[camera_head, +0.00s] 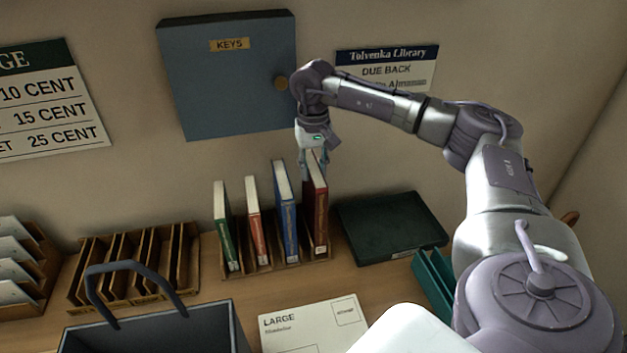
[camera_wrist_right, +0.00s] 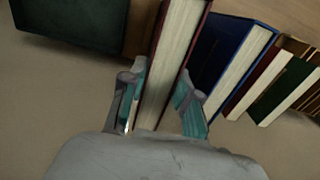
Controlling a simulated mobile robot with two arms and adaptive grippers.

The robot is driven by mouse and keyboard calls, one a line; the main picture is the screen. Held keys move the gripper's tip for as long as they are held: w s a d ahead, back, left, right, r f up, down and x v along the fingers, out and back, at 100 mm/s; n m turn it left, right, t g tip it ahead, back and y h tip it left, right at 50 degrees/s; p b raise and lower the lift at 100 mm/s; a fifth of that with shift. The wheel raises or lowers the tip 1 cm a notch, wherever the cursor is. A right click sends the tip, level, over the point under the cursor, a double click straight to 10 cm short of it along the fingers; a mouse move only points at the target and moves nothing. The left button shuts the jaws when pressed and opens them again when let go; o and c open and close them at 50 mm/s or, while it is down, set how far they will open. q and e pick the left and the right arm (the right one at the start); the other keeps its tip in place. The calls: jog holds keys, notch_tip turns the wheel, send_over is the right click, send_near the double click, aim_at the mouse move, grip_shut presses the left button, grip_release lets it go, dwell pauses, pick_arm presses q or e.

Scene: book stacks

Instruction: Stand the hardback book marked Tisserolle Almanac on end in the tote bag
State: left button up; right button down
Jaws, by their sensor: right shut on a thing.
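My right gripper (camera_head: 314,160) is shut on the top of a dark red hardback book (camera_head: 318,222), which stands upright at the right end of a wooden rack (camera_head: 268,268). In the right wrist view the gripper's teal fingers (camera_wrist_right: 164,98) lie on both sides of this book (camera_wrist_right: 176,55). Its title is too small to read, so I cannot tell whether it is the Tisserolle Almanac. The dark grey tote bag (camera_head: 150,334) with an upright handle is at the front left, partly cut off by the picture's lower edge. My left gripper is not in view.
Blue (camera_head: 287,215), red (camera_head: 259,225) and green (camera_head: 227,230) books stand left of the held one. An empty slotted rack (camera_head: 130,268) is behind the bag. A dark green tray (camera_head: 392,226), a teal holder (camera_head: 433,285) and a white card (camera_head: 315,325) lie on the table.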

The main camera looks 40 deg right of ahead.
jog(key=shift+r+p, duration=2.3)
jog(key=shift+r, duration=1)
jog(key=shift+f, duration=0.1)
